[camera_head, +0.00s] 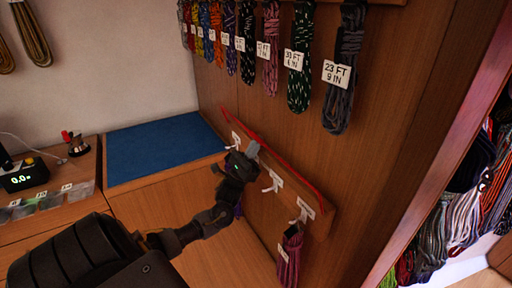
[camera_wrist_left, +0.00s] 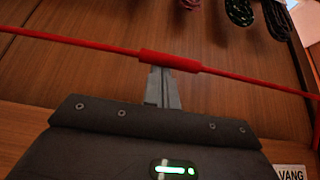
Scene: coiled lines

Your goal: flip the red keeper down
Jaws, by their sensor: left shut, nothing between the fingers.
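The red keeper (camera_head: 292,170) is a thin rod running along the upper side of a wooden rail (camera_head: 318,222) with white hooks (camera_head: 303,211). In the left wrist view it crosses the whole picture, with a thicker red grip (camera_wrist_left: 170,61) in the middle. My left gripper (camera_head: 253,149) is at the rod's middle. Its fingers (camera_wrist_left: 162,88) are shut and empty, with the tips right at the lower edge of the grip; I cannot tell if they touch. Part of the rail is hidden behind my gripper. My right gripper is not in view.
A pink coil (camera_head: 290,258) hangs from the right hook. Several labelled coils (camera_head: 299,62) hang above the rail. A blue mat (camera_head: 160,146) lies on the bench at left, beside a small display (camera_head: 25,178). More coils (camera_head: 470,215) hang at far right.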

